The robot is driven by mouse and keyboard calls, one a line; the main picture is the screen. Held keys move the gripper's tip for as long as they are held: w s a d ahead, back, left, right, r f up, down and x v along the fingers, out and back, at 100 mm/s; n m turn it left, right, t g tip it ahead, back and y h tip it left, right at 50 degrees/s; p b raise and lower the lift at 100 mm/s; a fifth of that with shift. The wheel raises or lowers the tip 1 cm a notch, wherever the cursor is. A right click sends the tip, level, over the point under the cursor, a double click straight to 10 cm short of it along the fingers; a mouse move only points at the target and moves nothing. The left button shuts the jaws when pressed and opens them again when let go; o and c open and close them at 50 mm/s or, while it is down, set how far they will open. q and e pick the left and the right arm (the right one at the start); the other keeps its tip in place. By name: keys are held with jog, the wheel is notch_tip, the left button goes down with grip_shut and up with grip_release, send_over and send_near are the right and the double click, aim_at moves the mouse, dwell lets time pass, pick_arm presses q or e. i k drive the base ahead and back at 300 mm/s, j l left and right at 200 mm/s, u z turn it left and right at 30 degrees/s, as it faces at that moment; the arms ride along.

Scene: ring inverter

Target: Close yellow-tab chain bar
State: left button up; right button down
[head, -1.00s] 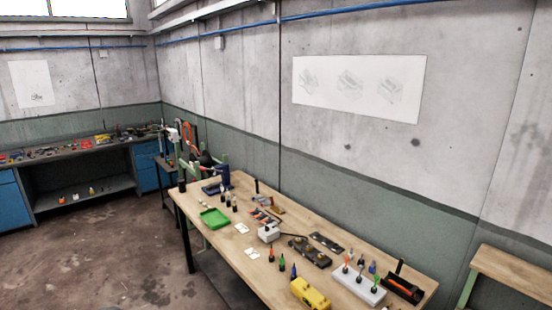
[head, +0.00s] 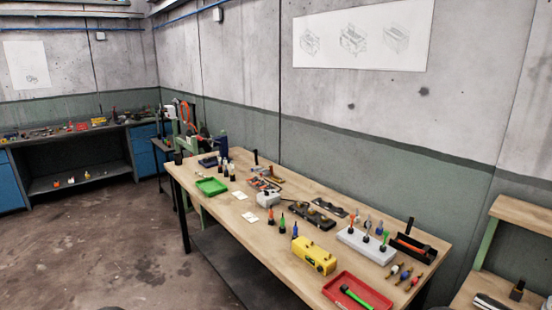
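A long wooden workbench (head: 262,232) runs along the wall with many small parts on it. I cannot pick out a chain bar with a yellow tab at this distance. A yellow box-shaped unit (head: 313,255) with dark round spots stands near the bench's front edge. A dark plate with brass-coloured parts (head: 311,217) lies near the bench's middle, beside a small white-grey box (head: 268,200). Neither of my grippers is in view.
A red tray (head: 345,277) holds a green-handled tool at the near end. A white block (head: 366,245) holds upright tools. A green tray (head: 212,186) lies at the far end. A second wooden bench (head: 525,215) stands at right. The floor (head: 120,255) at left is clear.

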aim_at(409, 223)
jog(key=i+j, duration=0.3)
jog(key=i, duration=0.25)
jog(key=i+j+z, duration=0.15)
jog(key=z, duration=0.2)
jog(key=i+j+z, duration=0.4)
jog(key=z, duration=0.25)
